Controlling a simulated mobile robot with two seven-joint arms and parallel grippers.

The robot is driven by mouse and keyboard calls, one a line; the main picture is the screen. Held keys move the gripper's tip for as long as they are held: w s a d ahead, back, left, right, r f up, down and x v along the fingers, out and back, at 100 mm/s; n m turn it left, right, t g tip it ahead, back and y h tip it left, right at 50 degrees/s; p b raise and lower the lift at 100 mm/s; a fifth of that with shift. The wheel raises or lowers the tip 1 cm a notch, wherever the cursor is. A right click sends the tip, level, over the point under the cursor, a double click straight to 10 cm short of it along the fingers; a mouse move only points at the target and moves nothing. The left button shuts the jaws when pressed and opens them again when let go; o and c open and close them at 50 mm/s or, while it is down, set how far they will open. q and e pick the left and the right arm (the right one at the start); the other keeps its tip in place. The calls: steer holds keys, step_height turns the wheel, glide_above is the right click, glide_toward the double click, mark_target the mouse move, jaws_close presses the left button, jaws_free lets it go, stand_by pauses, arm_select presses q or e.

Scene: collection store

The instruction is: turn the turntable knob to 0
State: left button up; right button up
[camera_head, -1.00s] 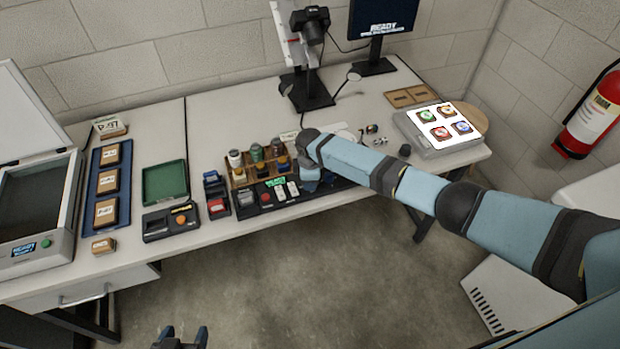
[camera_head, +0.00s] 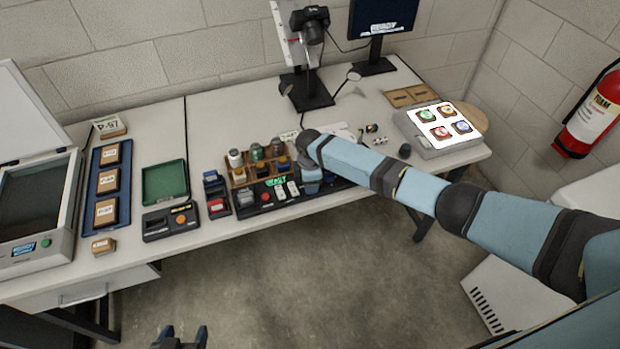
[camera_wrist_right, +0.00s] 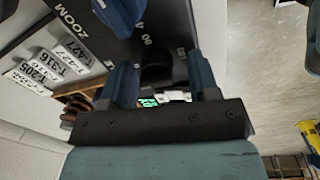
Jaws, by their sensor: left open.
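My right arm reaches across to the control panel (camera_head: 262,204) at the front of the table; its gripper is hidden behind the wrist in the head view. In the right wrist view my right gripper (camera_wrist_right: 162,78) has its two blue fingers apart, with a dark knob-like shape (camera_wrist_right: 158,55) between them. Marks reading 90 and 0 lie close by, and the word ZOOM is printed farther left. I cannot tell whether the fingers touch the knob or where its pointer stands. My left gripper (camera_head: 180,338) is open and empty, low at the bottom edge, away from the table.
A rack of jars (camera_head: 257,160) stands right behind the panel. Left of it are a green tray (camera_head: 165,183), a blue tray (camera_head: 96,222) and a scanner (camera_head: 45,235). A camera stand (camera_head: 305,90), a monitor (camera_head: 383,22) and a lit box (camera_head: 440,128) stand behind and right.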

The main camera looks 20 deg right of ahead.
steer(key=shift+w+r, duration=0.1)
steer(key=shift+r, duration=0.45)
step_height(320, 180, up, 13)
steer(key=shift+s, duration=0.45)
steer(key=shift+f, duration=0.1)
